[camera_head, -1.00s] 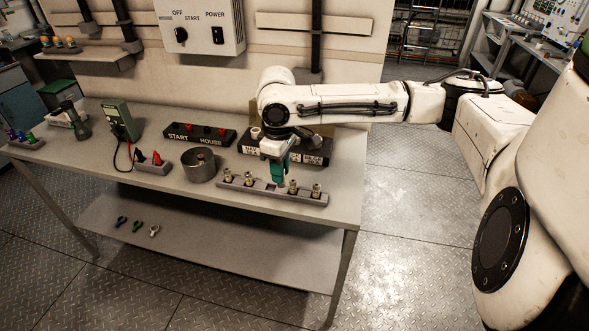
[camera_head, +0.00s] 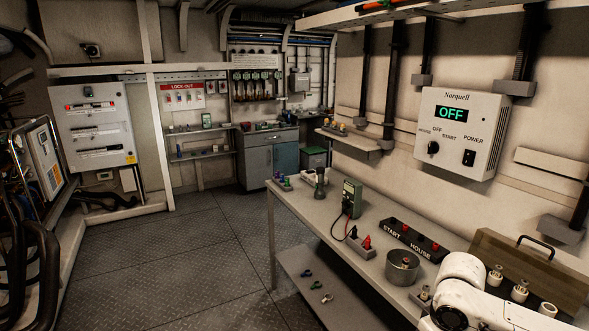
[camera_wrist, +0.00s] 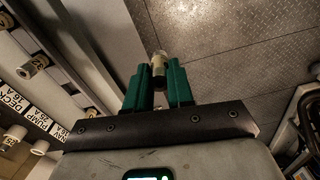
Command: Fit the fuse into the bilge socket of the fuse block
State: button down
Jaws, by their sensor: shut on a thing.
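In the wrist view my gripper (camera_wrist: 158,88) has green fingers, shut on a fuse (camera_wrist: 159,66) with a pale, metal-capped end that sticks out between the fingertips. Behind it are the bench edge and the floor. I cannot make out a bilge label. In the head view several white fuse-like cylinders (camera_head: 520,290) stand at the block, partly behind my arm. My gripper is out of that view.
A grey rack holds other fuses; one fuse (camera_head: 424,293) shows left of my arm. On the bench are a metal pot (camera_head: 403,268), a START/HOUSE bar (camera_head: 412,239), a meter (camera_head: 351,197) and a wooden box (camera_head: 545,255). The wall panel (camera_head: 460,132) reads OFF.

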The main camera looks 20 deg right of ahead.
jog(key=a+f, duration=0.6)
jog(key=a, duration=0.6)
jog(key=a+f, duration=0.6)
jog(key=a, duration=0.5)
jog(key=shift+w+a+f, duration=0.25)
jog(key=shift+a+f, duration=0.1)
jog(key=shift+f, duration=0.05)
